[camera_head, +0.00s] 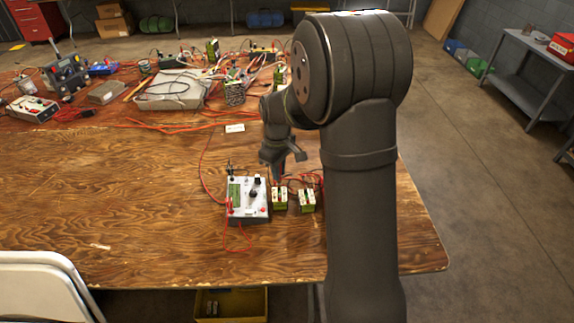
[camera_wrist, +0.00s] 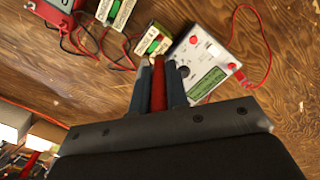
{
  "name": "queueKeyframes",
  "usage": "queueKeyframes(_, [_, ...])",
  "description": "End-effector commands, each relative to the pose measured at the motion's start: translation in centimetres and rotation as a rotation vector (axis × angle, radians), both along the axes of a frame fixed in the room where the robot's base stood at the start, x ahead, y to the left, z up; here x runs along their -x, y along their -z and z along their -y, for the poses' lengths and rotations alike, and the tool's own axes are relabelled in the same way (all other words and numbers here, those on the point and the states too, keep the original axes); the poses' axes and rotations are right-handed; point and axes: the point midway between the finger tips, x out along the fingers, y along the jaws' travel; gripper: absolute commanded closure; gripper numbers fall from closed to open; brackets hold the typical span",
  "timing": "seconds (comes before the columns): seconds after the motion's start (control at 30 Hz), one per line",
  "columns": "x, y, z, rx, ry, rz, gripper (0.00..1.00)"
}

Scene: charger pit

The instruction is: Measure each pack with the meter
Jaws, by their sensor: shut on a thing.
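The meter (camera_head: 248,198) is a white box with a green display and a dark knob, lying on the wooden table; it also shows in the wrist view (camera_wrist: 207,58). Two small green and cream packs stand to its right: a nearer one (camera_head: 280,198) beside the meter and another (camera_head: 307,201) further right. In the wrist view they are the pack beside the meter (camera_wrist: 152,45) and the pack further left (camera_wrist: 119,14). My gripper (camera_wrist: 158,75) is shut on a red probe (camera_wrist: 158,88). The probe's tip is close to the pack beside the meter; I cannot tell whether they touch.
A red-edged box (camera_wrist: 57,8) with dark leads lies beyond the packs in the wrist view. Red leads loop around the meter. Cluttered equipment, including a grey case (camera_head: 172,90), fills the table's far side. The front left of the table (camera_head: 100,200) is mostly clear.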

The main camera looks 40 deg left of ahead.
Motion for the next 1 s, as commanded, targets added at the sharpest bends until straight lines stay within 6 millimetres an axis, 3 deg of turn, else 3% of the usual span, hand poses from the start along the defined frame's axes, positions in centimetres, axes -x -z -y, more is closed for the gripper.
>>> queueKeyframes(0.5, [0.0,4.7,0.0,0.001,0.002,-0.001,1.0])
queueKeyframes(1.0, [-0.1,5.1,0.0,0.0,0.002,0.0,1.0])
